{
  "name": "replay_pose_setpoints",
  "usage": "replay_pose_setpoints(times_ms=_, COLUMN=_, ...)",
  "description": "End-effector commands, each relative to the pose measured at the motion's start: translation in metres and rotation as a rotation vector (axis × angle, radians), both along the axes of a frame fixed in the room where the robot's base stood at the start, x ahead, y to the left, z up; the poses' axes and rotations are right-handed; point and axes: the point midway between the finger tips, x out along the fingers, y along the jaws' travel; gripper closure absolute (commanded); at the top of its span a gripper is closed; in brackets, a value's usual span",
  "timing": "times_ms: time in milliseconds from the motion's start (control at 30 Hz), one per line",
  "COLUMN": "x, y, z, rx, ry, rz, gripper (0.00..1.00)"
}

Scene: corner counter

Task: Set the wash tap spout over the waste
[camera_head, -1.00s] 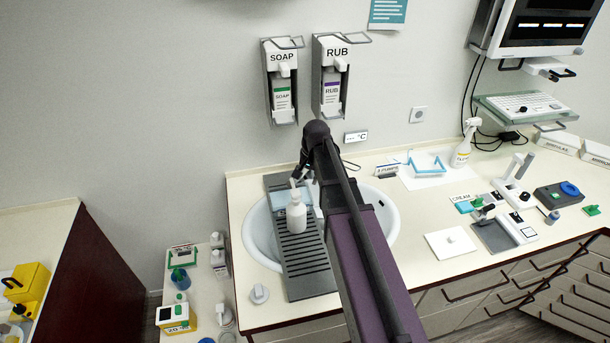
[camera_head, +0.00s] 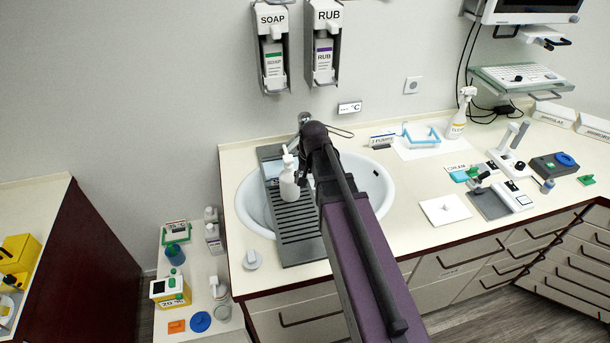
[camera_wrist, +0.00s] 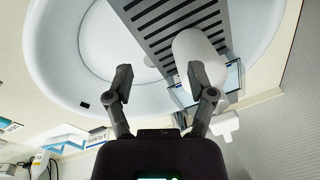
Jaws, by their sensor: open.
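The wash basin (camera_head: 372,178) is a white round bowl set in the counter; it also shows in the wrist view (camera_wrist: 50,55). In the head view a grey tap body (camera_head: 304,118) stands behind the basin, with a thin looped lever to its right. My arm hides the spout there, and I cannot tell it surely in the wrist view. I cannot clearly make out the waste. My gripper (camera_wrist: 160,74) is open over the basin, with nothing seen between its fingers. Its right finger overlaps a white pump bottle (camera_head: 289,186) in the wrist view; contact is unclear.
A dark slatted rack (camera_head: 298,222) spans the basin's left part and carries the bottle. Soap (camera_head: 272,50) and rub (camera_head: 324,45) dispensers hang on the wall above. A white knob (camera_head: 252,260) sits at the front left. A white plate (camera_head: 445,209) lies right of the basin.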

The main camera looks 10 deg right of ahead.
Motion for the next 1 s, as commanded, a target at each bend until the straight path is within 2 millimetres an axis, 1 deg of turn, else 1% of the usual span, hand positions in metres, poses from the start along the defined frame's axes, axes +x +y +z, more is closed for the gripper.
replay_pose_setpoints(times_ms=33, x=-0.007, y=0.001, z=-0.009, rx=-0.004, ry=0.002, rz=0.014, gripper=0.29)
replay_pose_setpoints(times_ms=100, x=-0.013, y=0.002, z=-0.015, rx=-0.009, ry=0.004, rz=0.036, gripper=0.29)
replay_pose_setpoints(times_ms=800, x=-0.074, y=0.012, z=-0.072, rx=-0.06, ry=0.029, rz=0.246, gripper=0.29)
replay_pose_setpoints(times_ms=1000, x=-0.088, y=0.013, z=-0.083, rx=-0.07, ry=0.034, rz=0.295, gripper=0.29)
